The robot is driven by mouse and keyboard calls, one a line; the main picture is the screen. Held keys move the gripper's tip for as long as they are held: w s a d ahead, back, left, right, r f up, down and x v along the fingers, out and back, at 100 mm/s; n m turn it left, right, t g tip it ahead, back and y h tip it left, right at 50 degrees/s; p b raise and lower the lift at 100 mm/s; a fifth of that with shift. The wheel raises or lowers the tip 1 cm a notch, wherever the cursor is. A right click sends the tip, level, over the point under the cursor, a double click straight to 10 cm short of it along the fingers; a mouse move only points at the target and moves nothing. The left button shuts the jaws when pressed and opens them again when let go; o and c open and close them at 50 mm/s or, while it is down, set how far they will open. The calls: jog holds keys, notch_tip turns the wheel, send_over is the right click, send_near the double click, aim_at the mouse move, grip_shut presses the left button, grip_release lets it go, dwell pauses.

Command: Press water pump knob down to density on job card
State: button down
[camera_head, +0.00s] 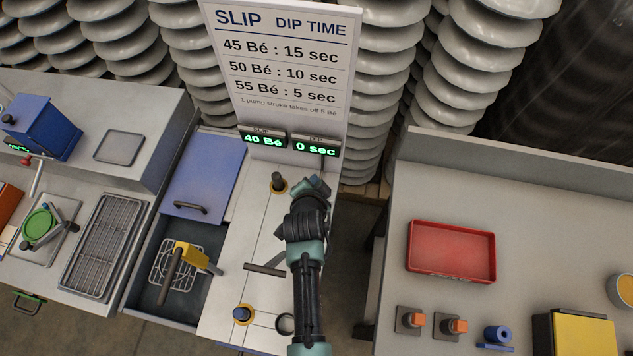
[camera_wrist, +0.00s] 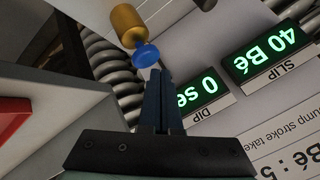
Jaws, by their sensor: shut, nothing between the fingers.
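In the wrist view a round blue knob (camera_wrist: 146,54) on a brass cylinder (camera_wrist: 128,24) lies just beyond my fingertips. My gripper (camera_wrist: 160,72) is shut and empty, its dark fingers pointing at the knob; I cannot tell whether they touch. In the head view my gripper (camera_head: 318,183) is below the DIP display and hides what is under it. The SLIP display (camera_head: 263,140) reads 40 Bé and the DIP display (camera_head: 315,147) 0 sec. The sign (camera_head: 284,65) lists dip times for 45, 50 and 55 Bé. I cannot make out a job card.
A dark knob (camera_head: 278,183) and a blue-topped knob (camera_head: 242,314), both on yellow rings, stand on the pale panel. A yellow-handled tool (camera_head: 185,256) lies over the open basin. A red tray (camera_head: 450,251) is on the right bench, past a gap.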

jog(key=shift+r, duration=0.1)
notch_tip(320, 180, up, 5)
jog(key=p, duration=0.4)
dwell(0.9)
